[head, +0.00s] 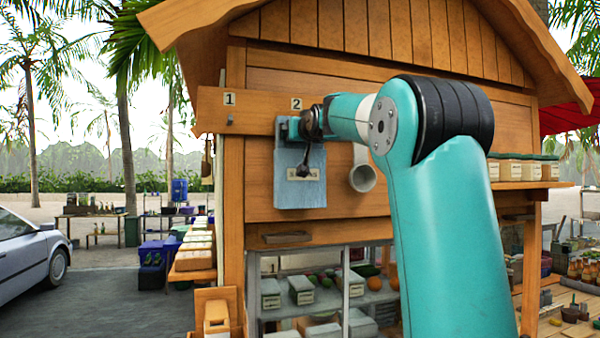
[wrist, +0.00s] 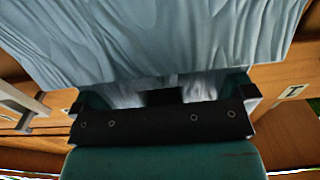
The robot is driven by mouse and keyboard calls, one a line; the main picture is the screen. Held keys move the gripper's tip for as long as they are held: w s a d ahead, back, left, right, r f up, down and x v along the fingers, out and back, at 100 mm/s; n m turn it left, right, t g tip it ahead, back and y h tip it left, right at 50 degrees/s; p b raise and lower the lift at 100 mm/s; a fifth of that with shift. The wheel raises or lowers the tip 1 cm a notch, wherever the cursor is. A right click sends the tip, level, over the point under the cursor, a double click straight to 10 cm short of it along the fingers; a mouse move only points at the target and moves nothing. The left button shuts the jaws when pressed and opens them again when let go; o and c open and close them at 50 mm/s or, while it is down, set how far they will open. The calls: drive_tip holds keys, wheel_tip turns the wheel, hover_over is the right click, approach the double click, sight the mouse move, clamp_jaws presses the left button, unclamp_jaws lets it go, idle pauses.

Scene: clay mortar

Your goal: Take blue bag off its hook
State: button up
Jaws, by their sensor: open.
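The blue bag (head: 300,183) hangs flat against the wooden kiosk front, below the number 2 label (head: 296,104). It has a small label strip on its front. In the wrist view the bag's pale blue cloth (wrist: 150,40) fills the upper part of the picture. My gripper (head: 288,129) is open at the top edge of the bag. In the wrist view its two fingers (wrist: 165,92) stand wide apart, with pale cloth showing between them. I cannot tell whether they touch it. The hook under the bag is hidden behind my gripper.
A bare peg (head: 229,121) sits below the number 1 label (head: 229,99), to the left on the same board. A white cup-like thing (head: 362,177) hangs to the right of the bag. A small wooden ledge (head: 287,238) juts out below the bag.

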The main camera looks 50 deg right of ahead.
drive_tip(key=c, duration=1)
drive_tip(key=shift+r, duration=0.2)
